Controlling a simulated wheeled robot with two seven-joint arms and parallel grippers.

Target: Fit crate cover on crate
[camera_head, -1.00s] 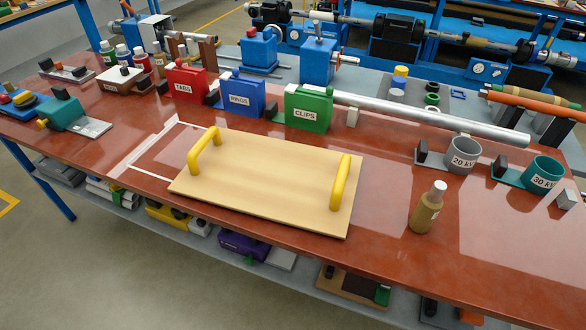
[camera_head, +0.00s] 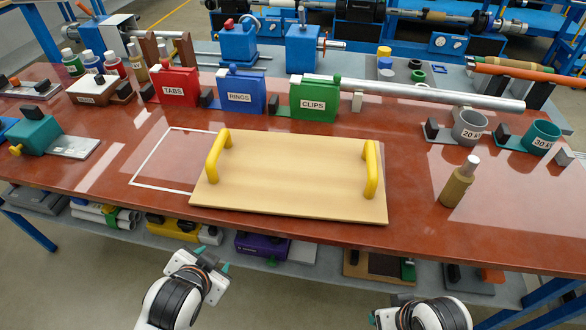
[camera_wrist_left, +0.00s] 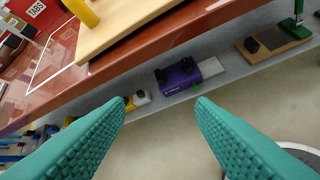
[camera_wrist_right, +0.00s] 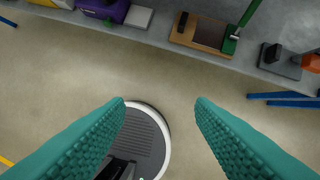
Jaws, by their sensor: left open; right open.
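The crate cover (camera_head: 290,180), a flat light-wood board with two yellow handles, lies at the front middle of the red-brown bench. One handle (camera_head: 218,156) stands at its left end and one (camera_head: 371,170) at its right end. A corner of the cover also shows in the left wrist view (camera_wrist_left: 110,28). I see no open crate in these views. My left gripper (camera_head: 212,260) is open and empty, below and in front of the bench edge.
A white outlined rectangle (camera_head: 165,165) is partly covered by the cover's left end. Red, blue and green bins stand behind it. A brown bottle (camera_head: 457,182) stands right of the cover. The bench's front edge and a loaded lower shelf (camera_head: 330,258) lie ahead of my grippers.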

